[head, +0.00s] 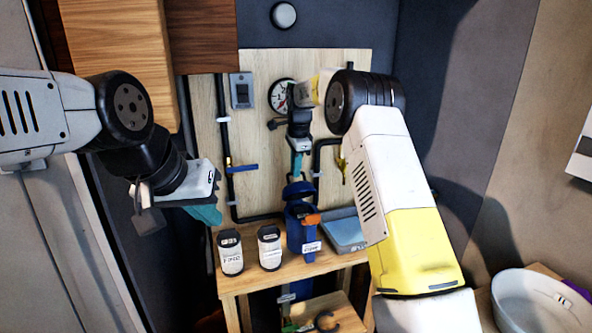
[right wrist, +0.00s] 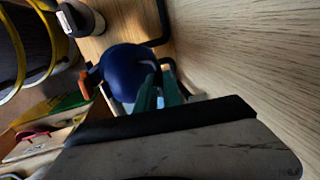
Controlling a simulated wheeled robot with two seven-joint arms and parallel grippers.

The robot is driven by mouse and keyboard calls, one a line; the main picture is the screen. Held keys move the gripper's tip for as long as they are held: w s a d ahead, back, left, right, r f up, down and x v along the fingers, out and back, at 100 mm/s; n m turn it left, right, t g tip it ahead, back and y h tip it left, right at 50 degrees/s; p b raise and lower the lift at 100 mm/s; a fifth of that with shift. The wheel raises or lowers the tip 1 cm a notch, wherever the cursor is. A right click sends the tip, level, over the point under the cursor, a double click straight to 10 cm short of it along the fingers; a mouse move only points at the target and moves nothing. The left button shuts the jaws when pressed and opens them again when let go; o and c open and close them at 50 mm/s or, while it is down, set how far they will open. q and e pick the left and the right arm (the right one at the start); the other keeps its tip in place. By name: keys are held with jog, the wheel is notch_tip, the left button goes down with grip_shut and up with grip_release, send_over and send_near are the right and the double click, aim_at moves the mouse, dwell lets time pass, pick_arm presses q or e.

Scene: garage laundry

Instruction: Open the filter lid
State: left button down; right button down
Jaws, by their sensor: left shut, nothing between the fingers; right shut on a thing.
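The blue filter housing (head: 296,236) stands on the wooden shelf, with an orange part (head: 312,219) at its upper right side. Its dark blue lid (head: 299,190) sits at the top and appears tilted up at the back. My right gripper (head: 297,172) reaches down over the lid from behind, with teal fingers shut on it. In the right wrist view the fingers (right wrist: 160,95) meet the edge of the round blue lid (right wrist: 126,70); the exact contact is partly hidden. My left gripper (head: 206,214) is shut and empty, left of the shelf.
Two white canisters with black caps (head: 230,254) (head: 269,247) stand left of the housing. A blue-grey tray (head: 346,231) is to its right. Pipes and a gauge (head: 279,95) are on the wooden backboard close behind. A white basin (head: 540,303) is at lower right.

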dwell(0.3)
jog(key=c, duration=1.5)
grip_release()
jog(key=shift+s+d+r, duration=0.1)
jog(key=shift+s+r, duration=0.15)
jog(key=shift+r, duration=1)
jog(key=shift+s+d+r, duration=0.1)
jog(key=shift+s+r, duration=0.1)
jog(key=shift+r, duration=1.1)
jog(key=shift+s+d+r, duration=0.1)
jog(key=shift+s+r, duration=0.15)
jog(key=shift+r, duration=1)
